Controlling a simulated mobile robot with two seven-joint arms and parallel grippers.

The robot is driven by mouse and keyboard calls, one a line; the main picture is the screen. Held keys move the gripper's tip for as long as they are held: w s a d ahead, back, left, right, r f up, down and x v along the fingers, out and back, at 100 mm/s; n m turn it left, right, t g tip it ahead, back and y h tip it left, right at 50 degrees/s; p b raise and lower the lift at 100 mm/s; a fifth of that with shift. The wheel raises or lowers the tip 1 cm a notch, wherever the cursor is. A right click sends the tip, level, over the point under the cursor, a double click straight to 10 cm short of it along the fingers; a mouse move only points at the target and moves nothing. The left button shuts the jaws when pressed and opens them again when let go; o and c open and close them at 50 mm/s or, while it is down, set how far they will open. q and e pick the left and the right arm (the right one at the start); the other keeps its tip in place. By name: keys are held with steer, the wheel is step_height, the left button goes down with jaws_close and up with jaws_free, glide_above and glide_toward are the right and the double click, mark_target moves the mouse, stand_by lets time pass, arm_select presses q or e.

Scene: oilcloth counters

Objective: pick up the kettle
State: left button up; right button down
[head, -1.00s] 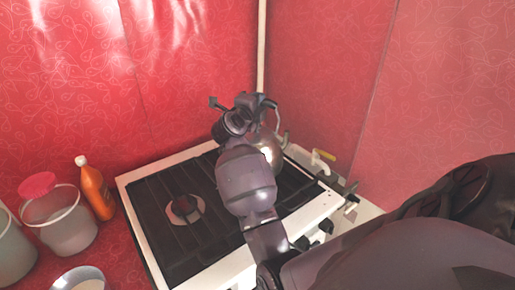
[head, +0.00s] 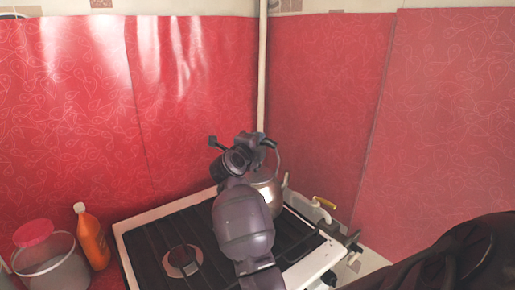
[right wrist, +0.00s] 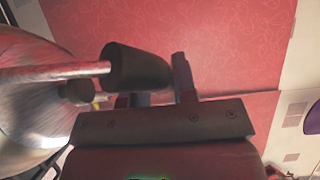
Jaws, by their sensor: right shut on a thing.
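The kettle (head: 267,191) is a shiny metal one at the back right of the stove, partly hidden behind my right arm. Its round body (right wrist: 28,95) fills the left of the right wrist view, with a metal rod and a dark grip (right wrist: 138,68) reaching across. My right gripper (head: 258,142) is at the kettle's handle and shut on it. In the right wrist view one dark finger stands beside the dark grip; the other is mostly hidden. Whether the kettle's base touches the stove is hidden. My left gripper is not in view.
The stove (head: 140,229) has dark grates and a bare burner (head: 183,262) at left. An orange bottle (head: 90,238) and a bucket with a red lid (head: 52,262) stand left of it. Red walls close the corner behind.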

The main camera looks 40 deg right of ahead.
step_height(320, 180, up, 9)
steer(key=shift+r+p, duration=0.15)
steer(key=shift+p, duration=0.5)
step_height(320, 180, up, 7)
steer(key=shift+r+p, duration=0.15)
steer(key=shift+p, duration=0.25)
steer(key=shift+r, duration=0.1)
steer(key=shift+s, duration=0.15)
